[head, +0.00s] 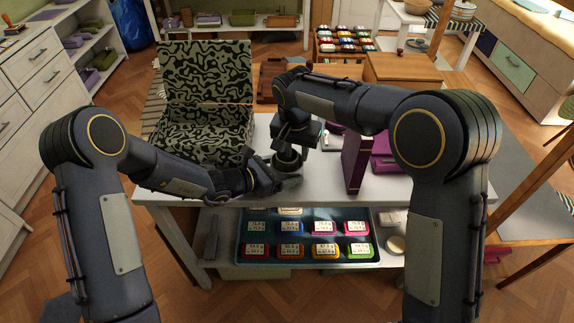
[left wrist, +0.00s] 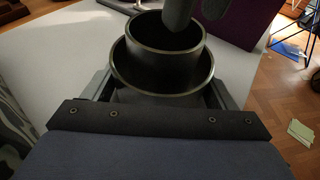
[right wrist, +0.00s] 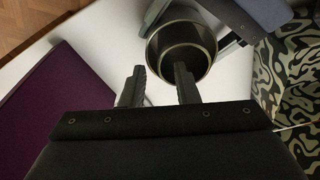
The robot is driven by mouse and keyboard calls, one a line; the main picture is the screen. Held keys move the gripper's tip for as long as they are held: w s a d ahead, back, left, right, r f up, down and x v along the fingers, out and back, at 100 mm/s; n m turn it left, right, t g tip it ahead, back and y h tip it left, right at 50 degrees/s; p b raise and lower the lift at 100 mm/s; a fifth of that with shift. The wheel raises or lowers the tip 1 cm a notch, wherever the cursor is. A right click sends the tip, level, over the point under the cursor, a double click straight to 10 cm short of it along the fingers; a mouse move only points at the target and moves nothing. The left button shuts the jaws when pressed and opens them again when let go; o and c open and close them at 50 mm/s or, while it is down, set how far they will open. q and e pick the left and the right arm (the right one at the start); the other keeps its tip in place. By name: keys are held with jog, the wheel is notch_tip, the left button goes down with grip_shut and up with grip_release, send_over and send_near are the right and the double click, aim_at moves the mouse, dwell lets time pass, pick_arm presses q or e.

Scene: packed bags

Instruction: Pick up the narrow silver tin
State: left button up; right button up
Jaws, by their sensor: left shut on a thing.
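A narrow dark-grey metallic tin (left wrist: 150,42), open at the top, stands upright inside a wider tin (left wrist: 125,72) of the same finish. Both also show in the head view as one dark round shape (head: 288,160). My left gripper (head: 274,180) is shut on the wider tin; its fingers lie on either side in the left wrist view. My right gripper (right wrist: 158,75) is open above the tins. One finger appears over or just inside the narrow tin's rim, the other outside it; contact is unclear. The right wrist view also shows the tins (right wrist: 205,40).
A patterned open case (head: 200,85) stands on the white table (head: 180,190) at left. A purple upright box (head: 355,160) stands close to the right of my right gripper. A shelf below holds a tray (head: 240,245) of several coloured labelled packs.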

jog(key=shift+w+f, duration=0.1)
jog(key=shift+f, duration=0.7)
jog(key=shift+c, duration=0.5)
grip_shut()
jog(key=shift+r, duration=0.15)
notch_tip(320, 180, up, 10)
